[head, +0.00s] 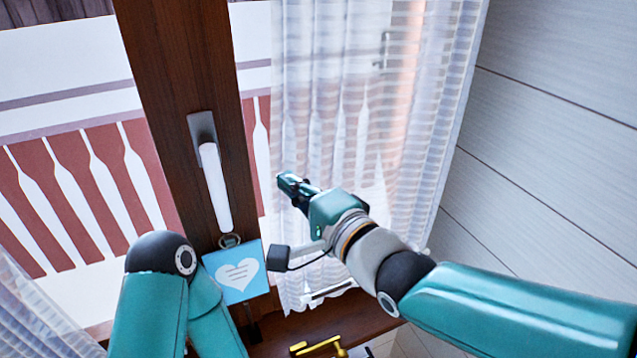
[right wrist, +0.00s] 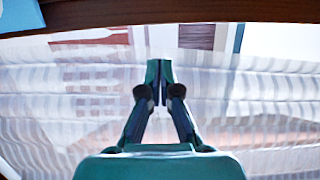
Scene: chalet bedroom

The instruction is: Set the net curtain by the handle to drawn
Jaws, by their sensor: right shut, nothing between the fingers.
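The white sheer net curtain (head: 335,75) with pale horizontal stripes hangs at the right side of the window, its left edge a little right of the dark wooden post. The white window handle (head: 215,185) sits on that post and points down. My right gripper (head: 284,181) is shut and empty, near the curtain's left edge; I cannot tell whether it touches the cloth. In the right wrist view the shut fingertips (right wrist: 158,78) lie in front of the curtain (right wrist: 60,100). My left arm shows at lower left, but its gripper is out of view.
A blue card (head: 237,272) with a white heart hangs below the handle. A second pale curtain (head: 35,315) shows at lower left. A yellow and black object (head: 325,345) is at the bottom edge. The panelled wall (head: 560,120) bounds the right side.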

